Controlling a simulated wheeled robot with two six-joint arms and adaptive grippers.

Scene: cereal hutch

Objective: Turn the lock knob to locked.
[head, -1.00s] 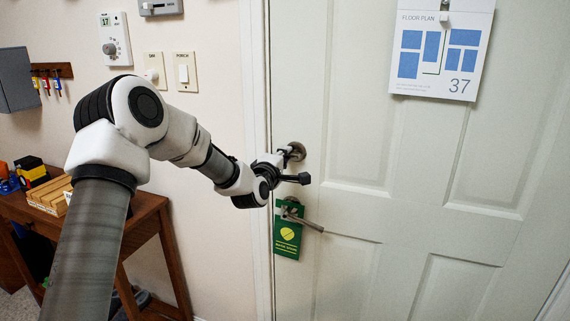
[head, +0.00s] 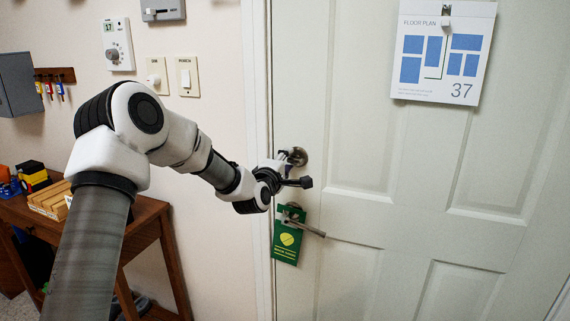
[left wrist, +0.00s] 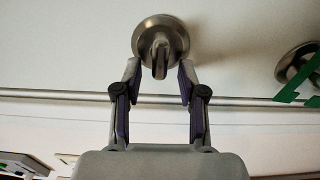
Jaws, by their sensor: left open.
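The lock knob (left wrist: 160,50) is a metal thumb-turn on a round metal plate on the door. It shows in the left wrist view at the top middle, and in the head view its plate (head: 298,156) sits above the door handle, partly hidden by my gripper. My left gripper (left wrist: 158,76) is open, with one finger on each side of the thumb-turn's lower end. I cannot tell whether the fingers touch it. In the head view the left gripper (head: 285,160) reaches the knob from the left. My right gripper is not in view.
The door handle (head: 308,227) with a green hanging tag (head: 288,240) is just below the knob. A floor plan sheet (head: 442,50) hangs on the door (head: 350,120). Switches (head: 187,76) and a thermostat (head: 117,45) are on the left wall. A wooden table (head: 145,210) stands at left.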

